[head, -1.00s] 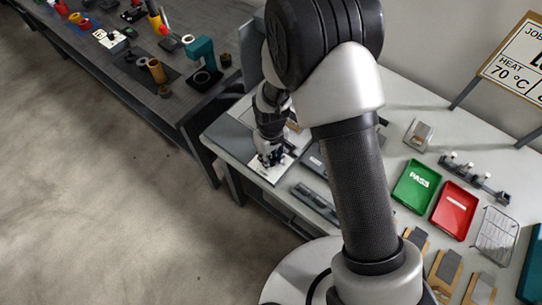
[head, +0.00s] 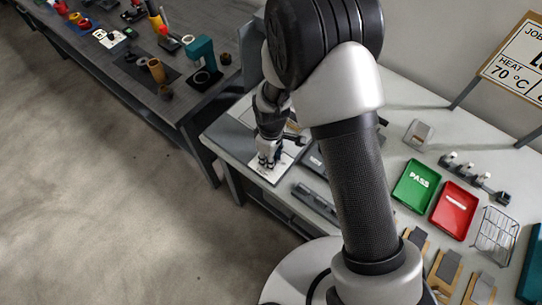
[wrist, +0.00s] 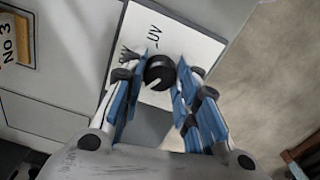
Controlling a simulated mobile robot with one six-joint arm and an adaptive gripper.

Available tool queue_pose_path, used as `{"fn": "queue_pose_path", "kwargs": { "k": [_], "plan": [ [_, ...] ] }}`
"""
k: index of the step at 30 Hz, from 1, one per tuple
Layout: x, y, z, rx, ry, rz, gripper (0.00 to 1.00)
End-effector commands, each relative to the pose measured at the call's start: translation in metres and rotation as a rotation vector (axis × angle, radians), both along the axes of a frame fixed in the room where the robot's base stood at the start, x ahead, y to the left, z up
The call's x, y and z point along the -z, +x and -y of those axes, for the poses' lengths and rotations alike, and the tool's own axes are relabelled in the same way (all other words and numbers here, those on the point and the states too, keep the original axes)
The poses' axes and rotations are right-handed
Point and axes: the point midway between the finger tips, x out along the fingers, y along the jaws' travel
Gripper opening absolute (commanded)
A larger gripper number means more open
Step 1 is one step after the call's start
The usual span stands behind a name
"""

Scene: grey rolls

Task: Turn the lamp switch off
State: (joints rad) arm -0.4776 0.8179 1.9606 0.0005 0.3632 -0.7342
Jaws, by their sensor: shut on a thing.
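The lamp switch is a round black knob (wrist: 159,72) with a white pointer line, set on a white panel (wrist: 205,50) with "UV" lettering. In the wrist view my gripper (wrist: 160,78) has its blue-padded fingers on either side of the knob and is shut on it. The pointer line slants, its lower end toward the lower left. In the head view my gripper (head: 268,160) is down at the white panel (head: 270,175) near the bench's front left corner, and it hides the knob there.
A green PASS tray (head: 416,186) and a red tray (head: 453,210) lie farther right on the bench, with a wire rack (head: 495,235) beside them. A dark bench with tools (head: 120,60) stands at the upper left. Open floor (head: 100,200) lies left of the bench.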

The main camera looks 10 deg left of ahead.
Motion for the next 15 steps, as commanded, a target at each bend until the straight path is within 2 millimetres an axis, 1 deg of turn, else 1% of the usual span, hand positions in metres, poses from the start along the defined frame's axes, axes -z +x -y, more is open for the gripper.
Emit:
{"fn": "queue_pose_path", "kwargs": {
  "k": [7, 8, 15],
  "plan": [
    [-0.0001, 0.0002, -0.0002, -0.002, 0.000, 0.001, 0.05],
    [-0.0001, 0.0002, -0.0002, -0.002, 0.000, 0.001, 0.30],
    [-0.0001, 0.0002, -0.0002, -0.001, 0.000, 0.001, 0.46]
  ]
}}
